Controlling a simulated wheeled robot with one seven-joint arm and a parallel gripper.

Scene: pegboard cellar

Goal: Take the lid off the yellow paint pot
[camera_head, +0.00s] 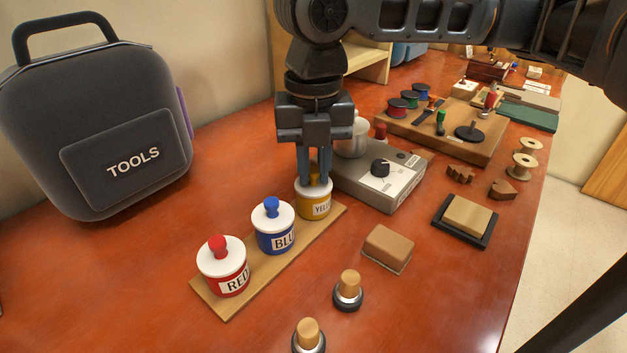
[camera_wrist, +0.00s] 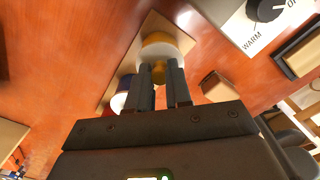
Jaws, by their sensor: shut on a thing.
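The yellow paint pot (camera_head: 315,208) stands at the far end of a wooden strip, its label partly reading "YELL". Its white lid (camera_head: 301,189) sits on top, with a yellow knob mostly hidden between my fingers. My gripper (camera_head: 314,180) points down over the pot and is shut on the lid's knob. In the wrist view the yellow knob (camera_wrist: 160,73) shows between the two fingers, with the white lid (camera_wrist: 158,51) beyond it. I see no gap between lid and pot.
The blue pot (camera_head: 275,238) and red pot (camera_head: 228,277) stand on the same wooden strip (camera_head: 210,298), lidded. A grey dial box (camera_head: 375,189) with a white pot (camera_head: 352,140) is close on the right. A tool bag (camera_head: 100,130) stands at left. A brown block (camera_head: 388,247) lies in front.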

